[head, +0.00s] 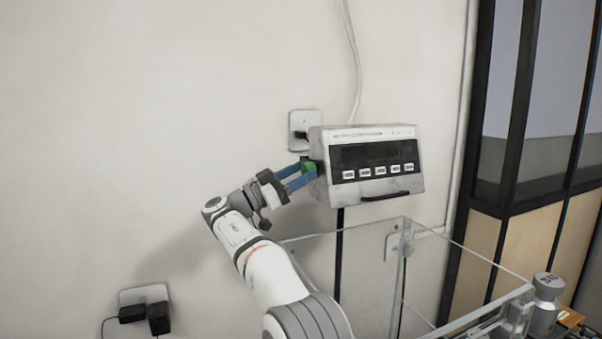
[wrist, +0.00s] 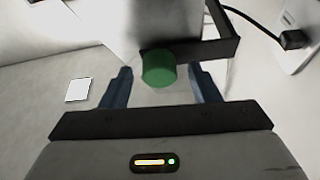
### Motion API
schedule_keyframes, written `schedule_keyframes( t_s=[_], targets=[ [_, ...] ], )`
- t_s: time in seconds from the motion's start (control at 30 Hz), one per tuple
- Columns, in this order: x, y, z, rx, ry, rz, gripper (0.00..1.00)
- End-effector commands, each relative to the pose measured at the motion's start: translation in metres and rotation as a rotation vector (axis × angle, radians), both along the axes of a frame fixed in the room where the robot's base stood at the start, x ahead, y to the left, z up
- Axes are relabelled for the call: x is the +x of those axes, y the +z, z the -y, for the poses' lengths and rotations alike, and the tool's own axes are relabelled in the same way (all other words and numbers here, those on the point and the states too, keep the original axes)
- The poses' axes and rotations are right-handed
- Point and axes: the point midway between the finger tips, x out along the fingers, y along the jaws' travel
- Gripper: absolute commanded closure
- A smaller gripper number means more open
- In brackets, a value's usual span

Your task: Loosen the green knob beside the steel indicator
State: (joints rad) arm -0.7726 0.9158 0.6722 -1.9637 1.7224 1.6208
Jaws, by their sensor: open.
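The steel indicator (head: 365,160) is a grey box with a dark display and a row of white buttons, held on a post in front of the wall. The green knob (head: 308,167) is on its left side. In the wrist view the knob (wrist: 158,68) is a round green cylinder between the two blue fingers. My gripper (head: 302,172) is open, with one finger on each side of the knob. In the wrist view my gripper (wrist: 160,85) shows a gap between each finger and the knob. Contact is not visible.
A wall socket with a plug (head: 304,130) is behind the indicator, and a cable runs up the wall. A clear glass enclosure (head: 370,262) stands below the indicator. A metal weight (head: 545,305) is at the lower right. A second socket with adapters (head: 146,308) is at the lower left.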

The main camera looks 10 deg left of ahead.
Motion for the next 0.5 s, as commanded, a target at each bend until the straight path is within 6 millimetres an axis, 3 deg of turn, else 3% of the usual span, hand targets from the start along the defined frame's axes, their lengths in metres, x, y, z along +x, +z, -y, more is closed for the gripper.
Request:
schedule_keyframes(
  t_s=[0.1,0.5],
  targets=[
    [0.0,-0.0003,0.0001,0.0,0.0,0.0,0.45],
    [0.0001,-0.0001,0.0006,0.0,-0.001,0.0,0.77]
  ],
)
